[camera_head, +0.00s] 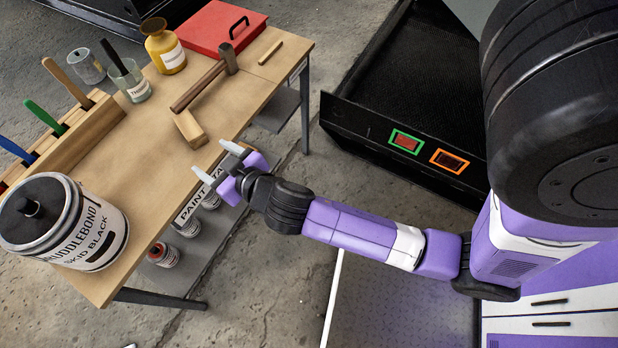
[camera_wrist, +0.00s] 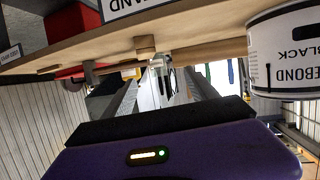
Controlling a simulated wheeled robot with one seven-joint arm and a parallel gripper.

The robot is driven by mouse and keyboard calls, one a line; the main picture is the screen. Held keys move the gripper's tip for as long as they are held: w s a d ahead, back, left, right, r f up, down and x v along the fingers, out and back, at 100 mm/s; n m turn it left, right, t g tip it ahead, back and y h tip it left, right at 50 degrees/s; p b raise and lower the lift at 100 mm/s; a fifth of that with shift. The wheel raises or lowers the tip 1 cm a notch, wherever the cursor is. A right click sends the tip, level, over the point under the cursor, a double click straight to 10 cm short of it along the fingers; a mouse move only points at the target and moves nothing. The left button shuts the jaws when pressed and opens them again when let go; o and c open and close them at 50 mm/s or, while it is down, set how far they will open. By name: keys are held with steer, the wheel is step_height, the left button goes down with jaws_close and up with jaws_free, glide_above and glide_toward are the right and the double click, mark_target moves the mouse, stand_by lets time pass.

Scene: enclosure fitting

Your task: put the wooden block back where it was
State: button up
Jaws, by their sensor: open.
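The wooden block (camera_head: 190,128) lies on the workbench (camera_head: 140,190) near its right-hand edge, just below the handle end of a hammer (camera_head: 200,86). I cannot tell whether block and handle touch. In the wrist view, which looks upside down, the block (camera_wrist: 145,43) shows its end face at the bench edge. My gripper (camera_head: 217,161) is open and empty, its two pale fingertips pointing at the bench edge. It is apart from the block, on the block's near side in the head view.
A large paint can (camera_head: 95,240) stands at the bench's near left, beside a wooden tool rack (camera_head: 85,135). A yellow bottle (camera_head: 164,48), a glass jar (camera_head: 131,85), a red case (camera_head: 208,25) and a small wooden stick (camera_head: 270,52) are farther back. Cans sit on the shelf below.

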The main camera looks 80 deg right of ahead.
steer(key=s+a+r+n+t+y, duration=0.1)
steer(key=s+a+r+n+y, duration=0.15)
steer(key=s+a, duration=0.55)
steer(key=s+a+r+n+t+y, duration=0.1)
steer(key=s+a+n+y, duration=0.15)
steer(key=s, duration=0.85)
steer(key=s+a+r+y, duration=0.1)
steer(key=s+a+r, duration=0.1)
steer(key=s+r, duration=0.4)
